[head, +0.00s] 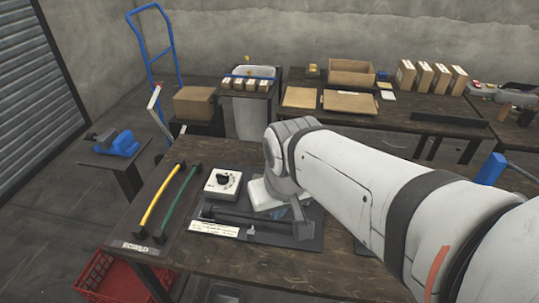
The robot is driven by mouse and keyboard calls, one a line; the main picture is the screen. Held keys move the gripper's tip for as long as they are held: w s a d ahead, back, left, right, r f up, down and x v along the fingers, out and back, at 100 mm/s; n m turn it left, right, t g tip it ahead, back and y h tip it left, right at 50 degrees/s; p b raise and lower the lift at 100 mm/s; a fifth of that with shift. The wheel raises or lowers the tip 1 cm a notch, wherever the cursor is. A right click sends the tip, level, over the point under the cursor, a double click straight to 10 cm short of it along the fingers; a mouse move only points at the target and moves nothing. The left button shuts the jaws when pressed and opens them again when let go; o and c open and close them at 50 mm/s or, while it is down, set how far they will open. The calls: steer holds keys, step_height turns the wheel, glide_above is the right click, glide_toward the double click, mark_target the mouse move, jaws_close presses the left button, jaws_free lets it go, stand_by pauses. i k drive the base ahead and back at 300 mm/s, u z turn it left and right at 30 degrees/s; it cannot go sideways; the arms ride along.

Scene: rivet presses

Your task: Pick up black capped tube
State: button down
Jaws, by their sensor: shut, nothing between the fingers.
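A long black tube with dark end caps (252,218) lies on the dark mat (268,242) on the near workbench. It lies roughly left to right, and its right part runs toward my gripper. A yellow tube with black ends (162,198) and a green tube with black ends (179,203) stand off to the left on the same bench. My gripper (303,228) is low over the mat's right side, near the black tube's right end, partly hidden by my own arm. It is shut and empty. I cannot tell whether it touches the tube.
A white dial box (223,183) and a white label strip (214,228) sit near the black tube. A blue vise (117,143) stands at the left. A red crate (110,276) is below the bench's left edge. Boxes (352,72) stand on the back bench.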

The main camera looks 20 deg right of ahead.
mark_target(208, 211)
steer(key=z, duration=1.8)
steer(key=k, duration=1.1)
steer(key=u, duration=1.25)
steer(key=i, duration=1)
steer(key=u, duration=0.1)
